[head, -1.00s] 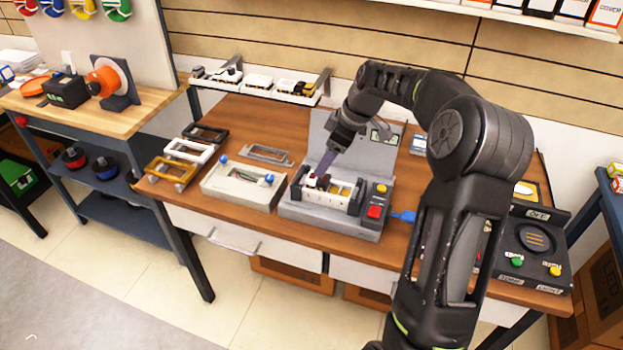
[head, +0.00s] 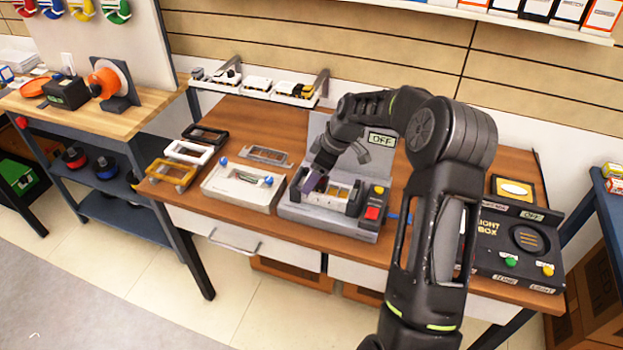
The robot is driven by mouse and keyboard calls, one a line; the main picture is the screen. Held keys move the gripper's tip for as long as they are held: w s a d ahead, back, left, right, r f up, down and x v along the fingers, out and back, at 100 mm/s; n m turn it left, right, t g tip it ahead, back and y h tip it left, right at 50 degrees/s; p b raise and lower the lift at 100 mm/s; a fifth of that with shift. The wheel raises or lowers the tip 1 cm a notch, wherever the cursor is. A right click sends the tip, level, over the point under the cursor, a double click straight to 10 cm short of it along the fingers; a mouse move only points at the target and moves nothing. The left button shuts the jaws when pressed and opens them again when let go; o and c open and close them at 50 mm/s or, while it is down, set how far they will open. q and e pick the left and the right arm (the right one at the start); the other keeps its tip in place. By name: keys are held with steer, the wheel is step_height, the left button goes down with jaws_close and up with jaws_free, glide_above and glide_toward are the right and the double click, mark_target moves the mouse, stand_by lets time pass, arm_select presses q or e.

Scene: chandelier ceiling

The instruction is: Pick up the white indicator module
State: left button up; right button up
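My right gripper (head: 315,182) is low over the left end of a grey test fixture (head: 330,222) on the wooden table. I cannot tell which is the indicator module. My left gripper is not in view.
A white fixture with blue knobs (head: 240,187) stands left of the grey one. Several empty frames, one of them yellow (head: 171,174), lie at the table's left. A black light box (head: 520,245) is at the right.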

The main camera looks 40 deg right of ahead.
steer(key=shift+c, duration=0.6)
steer(key=c, duration=1.3)
step_height(320, 180, up, 10)
steer(key=shift+f+b, duration=0.1)
steer(key=shift+b, duration=1.05)
